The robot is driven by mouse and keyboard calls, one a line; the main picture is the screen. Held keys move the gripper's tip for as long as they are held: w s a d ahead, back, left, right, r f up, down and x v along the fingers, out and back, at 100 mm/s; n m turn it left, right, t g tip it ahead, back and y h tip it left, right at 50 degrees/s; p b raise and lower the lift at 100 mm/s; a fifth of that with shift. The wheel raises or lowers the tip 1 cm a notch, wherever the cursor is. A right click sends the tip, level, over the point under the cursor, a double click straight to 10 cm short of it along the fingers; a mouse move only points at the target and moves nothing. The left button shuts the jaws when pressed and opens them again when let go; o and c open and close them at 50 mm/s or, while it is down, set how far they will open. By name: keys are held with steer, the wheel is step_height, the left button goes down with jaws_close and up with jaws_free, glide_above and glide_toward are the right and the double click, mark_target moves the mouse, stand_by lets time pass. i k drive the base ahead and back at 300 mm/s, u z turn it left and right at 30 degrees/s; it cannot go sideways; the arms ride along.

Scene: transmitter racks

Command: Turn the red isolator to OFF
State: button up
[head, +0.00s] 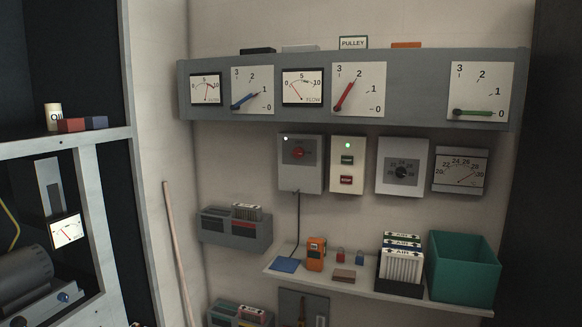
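A grey wall box (300,180) hangs under the grey panel, a little right of centre. It carries a round red rotary knob (299,153) on a dark plate and a small pale lamp (285,138) at its upper left. The plate's lettering and the knob's exact setting are too small to read. On the panel above, a red lever (345,96) on a white plate marked 0 to 3 slants up, pointing near 2. My gripper is not in view.
Blue (247,100) and green (474,112) levers share the grey panel (420,118). A push-button box (347,187) and a black-knob box (402,187) hang beside the red knob.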

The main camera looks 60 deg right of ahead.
mark_target(298, 153)
steer(key=u, duration=0.9)
steer(key=k, duration=0.9)
steer(key=z, duration=2.5)
